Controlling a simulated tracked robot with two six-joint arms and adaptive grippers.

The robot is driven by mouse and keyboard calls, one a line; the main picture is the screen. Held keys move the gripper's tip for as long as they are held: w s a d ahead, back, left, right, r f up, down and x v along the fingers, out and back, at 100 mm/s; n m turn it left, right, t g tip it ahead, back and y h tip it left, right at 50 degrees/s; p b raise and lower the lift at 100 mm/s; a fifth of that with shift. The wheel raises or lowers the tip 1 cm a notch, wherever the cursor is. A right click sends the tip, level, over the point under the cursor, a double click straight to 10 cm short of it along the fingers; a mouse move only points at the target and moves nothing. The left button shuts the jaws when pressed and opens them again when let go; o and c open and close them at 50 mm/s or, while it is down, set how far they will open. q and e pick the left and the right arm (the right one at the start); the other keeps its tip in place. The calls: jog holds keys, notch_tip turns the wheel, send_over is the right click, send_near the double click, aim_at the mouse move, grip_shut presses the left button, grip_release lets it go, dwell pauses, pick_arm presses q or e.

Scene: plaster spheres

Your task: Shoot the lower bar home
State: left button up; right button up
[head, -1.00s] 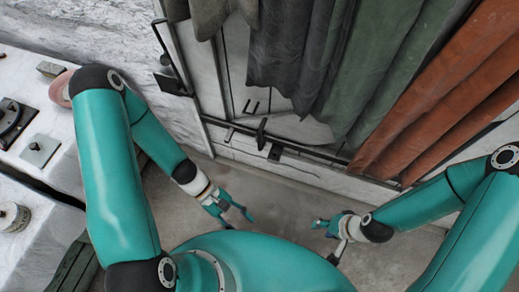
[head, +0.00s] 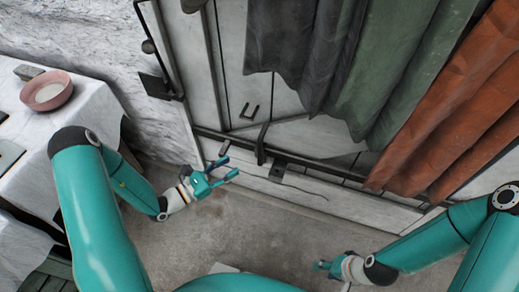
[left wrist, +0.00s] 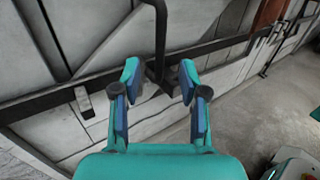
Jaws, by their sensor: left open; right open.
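The pale door carries a dark lower bar (head: 312,157) lying across its bottom. It also shows in the left wrist view (left wrist: 50,101). A dark upright handle (head: 262,143) stands at the bar, seen upright in the left wrist view (left wrist: 160,35). A small keeper-like bracket (head: 223,148) sits left of the handle, also in the left wrist view (left wrist: 84,102). My left gripper (head: 230,168) is open and empty, left of and below the handle. In its wrist view the open fingers (left wrist: 158,80) frame the handle's lower end, apart from it. My right gripper (head: 320,265) is open, low over the floor.
Dark, green and orange curtains (head: 400,70) hang over the door's right side. A white-draped table (head: 60,130) with a pink bowl (head: 47,92) stands at left. A dark plate (head: 155,86) projects from the left frame. The concrete floor (head: 240,225) is clear between my arms.

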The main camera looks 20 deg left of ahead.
aim_at(260, 148)
pick_arm(q)
jog(key=b+x, duration=0.1)
jog(key=x, duration=1.1)
jog(key=shift+w, duration=0.15)
grip_shut()
